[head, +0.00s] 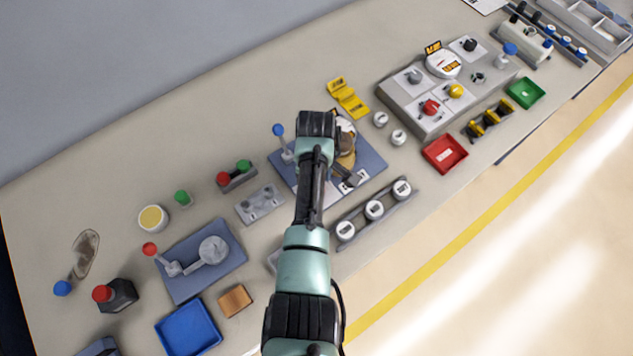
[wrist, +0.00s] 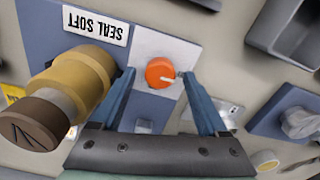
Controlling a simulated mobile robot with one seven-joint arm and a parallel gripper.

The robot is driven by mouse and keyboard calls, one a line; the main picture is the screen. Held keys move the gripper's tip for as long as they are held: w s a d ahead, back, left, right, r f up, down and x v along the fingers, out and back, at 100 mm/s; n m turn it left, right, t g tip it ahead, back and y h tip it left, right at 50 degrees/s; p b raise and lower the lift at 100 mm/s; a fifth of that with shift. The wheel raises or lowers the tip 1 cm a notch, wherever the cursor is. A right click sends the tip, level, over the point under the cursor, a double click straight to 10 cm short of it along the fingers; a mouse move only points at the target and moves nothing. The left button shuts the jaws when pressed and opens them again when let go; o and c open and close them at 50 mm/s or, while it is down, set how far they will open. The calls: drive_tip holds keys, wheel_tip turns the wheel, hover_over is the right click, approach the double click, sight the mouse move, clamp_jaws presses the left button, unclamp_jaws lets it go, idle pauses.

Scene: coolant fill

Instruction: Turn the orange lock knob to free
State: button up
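The orange lock knob (wrist: 160,72) is a round dial with a white pointer mark aimed right and slightly down in the wrist view. It sits on a white plate (wrist: 150,43) on a blue-grey panel (wrist: 35,33). My gripper (wrist: 159,73) is open, with one blue finger left of the knob and one right of it. The picture shows a gap on both sides; whether the tips reach down to its height I cannot tell. In the head view my arm hides the knob; the panel (head: 372,160) shows around the arm.
A tan and brown cylinder (wrist: 85,75) stands close beside my left finger, by a SEAL SOFT label (wrist: 95,25). In the head view, a blue-tipped lever (head: 278,130) stands left of my arm and a rack with white-topped canisters (head: 374,210) lies right.

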wheel_tip(320, 180, up, 13)
drive_tip(key=b, duration=0.1)
idle(0.6)
idle(0.4)
